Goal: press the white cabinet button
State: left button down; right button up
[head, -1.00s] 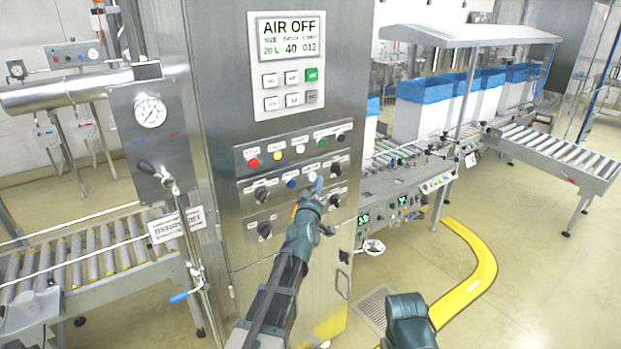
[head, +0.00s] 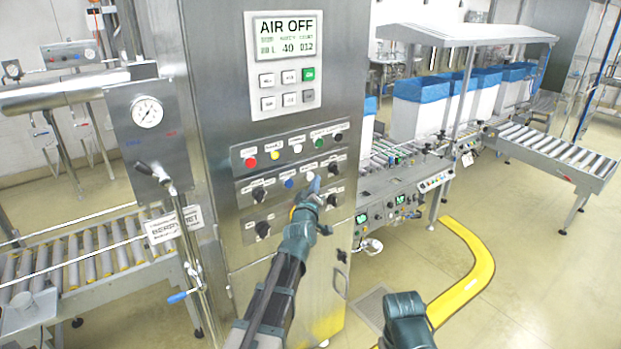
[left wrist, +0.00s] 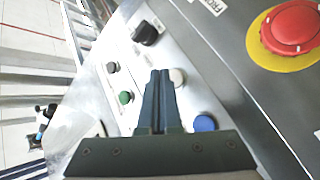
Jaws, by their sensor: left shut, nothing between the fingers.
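The steel cabinet (head: 225,110) carries two white buttons: one (head: 297,148) in the upper row and one (head: 310,176) in the lower row beside a blue button (head: 289,183). My left gripper (head: 315,186) is shut and empty, its tips just at the lower white button and partly covering it in the head view. In the left wrist view the shut fingertips (left wrist: 160,74) are close beside the white button (left wrist: 178,76), with the blue button (left wrist: 205,122) to the right. I cannot tell whether the tips touch the panel. My right gripper's fingers are not visible.
A red emergency stop (left wrist: 292,28) on a yellow ring is near the gripper. A green button (left wrist: 125,97) and black knobs (head: 259,194) are also close. A display (head: 286,38) reads AIR OFF. A lever valve (head: 160,172) stands at left; floor is open at right.

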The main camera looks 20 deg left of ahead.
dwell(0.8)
pick_arm(q)
jog(key=shift+w+a, duration=0.3)
jog(key=shift+a, duration=0.05)
jog(key=shift+w+a, duration=0.2)
jog(key=shift+a, duration=0.1)
dwell(0.6)
dwell(0.4)
jog(key=shift+s+d, duration=0.5)
jog(key=shift+d, duration=0.15)
jog(key=shift+s+d, duration=0.75)
jog(key=shift+d, duration=0.25)
jog(key=shift+s+d, duration=0.75)
jog(key=shift+d, duration=0.2)
jog(key=shift+d, duration=0.1)
